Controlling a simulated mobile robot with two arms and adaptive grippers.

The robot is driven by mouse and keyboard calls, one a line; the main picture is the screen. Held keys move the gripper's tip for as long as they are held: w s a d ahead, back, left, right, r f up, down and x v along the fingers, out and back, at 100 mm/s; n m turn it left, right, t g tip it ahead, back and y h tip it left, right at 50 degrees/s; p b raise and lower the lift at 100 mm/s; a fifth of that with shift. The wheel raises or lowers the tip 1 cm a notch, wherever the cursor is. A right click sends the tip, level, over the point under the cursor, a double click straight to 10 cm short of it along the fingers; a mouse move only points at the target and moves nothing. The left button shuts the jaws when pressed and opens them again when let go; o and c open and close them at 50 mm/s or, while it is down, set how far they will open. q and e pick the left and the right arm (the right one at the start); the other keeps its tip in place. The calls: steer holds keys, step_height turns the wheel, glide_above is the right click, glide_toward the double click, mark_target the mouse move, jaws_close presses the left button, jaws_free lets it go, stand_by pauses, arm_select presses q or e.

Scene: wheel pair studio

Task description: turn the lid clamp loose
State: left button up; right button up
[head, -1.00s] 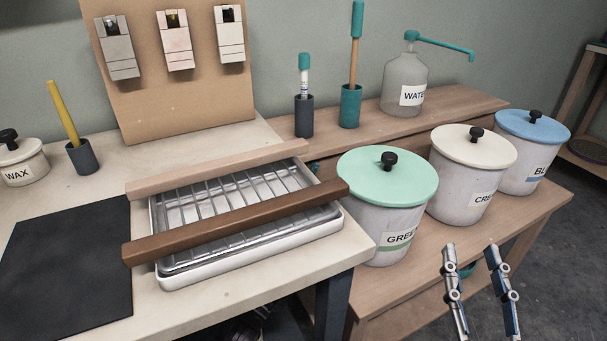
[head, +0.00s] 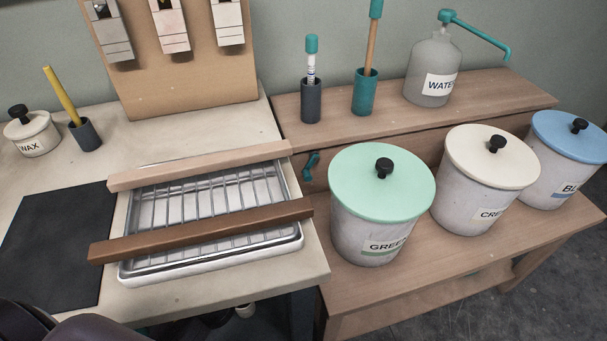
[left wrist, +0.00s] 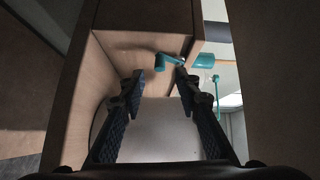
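A small teal lever (head: 312,165), which may be the lid clamp, sits on the wooden front below the back shelf, just left of the green-lidded bucket (head: 382,215). In the left wrist view a teal lever (left wrist: 172,61) shows just beyond the fingertips, against wood; I cannot tell if it is the same part. My left gripper (left wrist: 160,77) is open, with its two fingers apart and nothing held between them. The lever appears apart from the fingers. My left gripper is out of the head view. My right gripper is in neither current view.
Cream-lidded (head: 485,180) and blue-lidded (head: 565,165) buckets stand right of the green one. A metal tray (head: 210,262) with two wooden bars lies on the left table. A water bottle (head: 432,70) stands on the back shelf. Wooden panels flank the left wrist view.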

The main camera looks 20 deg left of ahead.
arm_select(q)
steer(key=w, duration=0.3)
steer(key=w+d, duration=0.1)
steer(key=w, duration=0.3)
steer(key=shift+d+p, duration=0.2)
steer(key=shift+p, duration=0.1)
arm_select(e)
steer(key=x, duration=0.2)
steer(key=shift+a+f, duration=0.1)
steer(key=shift+f, duration=0.2)
arm_select(q)
jaws_close()
